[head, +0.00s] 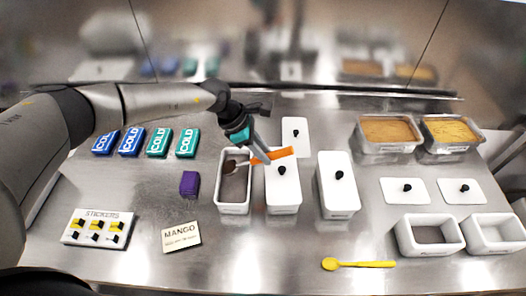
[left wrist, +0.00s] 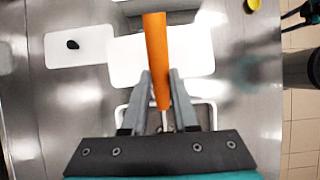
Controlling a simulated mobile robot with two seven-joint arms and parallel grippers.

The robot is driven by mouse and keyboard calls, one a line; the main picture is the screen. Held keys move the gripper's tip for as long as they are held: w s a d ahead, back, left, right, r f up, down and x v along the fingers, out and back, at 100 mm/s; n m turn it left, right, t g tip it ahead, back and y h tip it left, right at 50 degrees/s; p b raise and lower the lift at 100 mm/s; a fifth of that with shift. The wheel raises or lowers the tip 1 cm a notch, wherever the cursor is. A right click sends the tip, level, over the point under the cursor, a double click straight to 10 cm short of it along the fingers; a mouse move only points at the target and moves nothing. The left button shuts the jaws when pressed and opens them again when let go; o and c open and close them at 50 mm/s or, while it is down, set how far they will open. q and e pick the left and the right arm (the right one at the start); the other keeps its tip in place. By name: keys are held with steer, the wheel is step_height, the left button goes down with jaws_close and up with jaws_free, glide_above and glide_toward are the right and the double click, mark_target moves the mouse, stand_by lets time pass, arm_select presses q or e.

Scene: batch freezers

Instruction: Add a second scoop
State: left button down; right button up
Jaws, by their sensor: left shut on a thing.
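My left gripper (head: 265,158) is shut on the orange handle (head: 272,155) of a scoop, above the work table. In the left wrist view the handle (left wrist: 157,50) stands between its two fingers. The scoop's dark end (head: 230,167) is at the open white tub (head: 234,210), which has dark brown or grey contents; I cannot tell whether it touches them. Two lidded white tubs (head: 283,190) (head: 337,188) stand to the right. At the left wrist view's edge, a dark part with teal (left wrist: 296,13) may be my right gripper; its fingers are unclear.
Tan (head: 389,131) and yellow (head: 450,131) filled pans stand at back right. Two empty white tubs (head: 428,249) (head: 497,247) stand front right. A yellow spoon (head: 360,264) lies in front. Cold packs (head: 131,142), a purple block (head: 189,183), a MANGO card (head: 181,236) and stickers (head: 97,228) are left.

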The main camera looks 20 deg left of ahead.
arm_select(q)
steer(key=shift+d+r+p, duration=0.1)
steer(key=shift+r+p, duration=0.4)
steer(key=shift+r, duration=0.2)
steer(key=shift+w+d+y+p, duration=0.1)
steer(key=shift+d+y+p, duration=0.2)
steer(key=shift+y+p, duration=0.5)
steer(key=shift+w+d+r+g+y+p, duration=0.1)
steer(key=shift+d+g+y+p, duration=0.25)
steer(key=shift+p, duration=0.25)
steer(key=shift+w+d+y, duration=0.1)
steer(key=shift+d+y, duration=0.25)
steer(key=shift+y, duration=0.4)
steer(key=shift+d, duration=0.1)
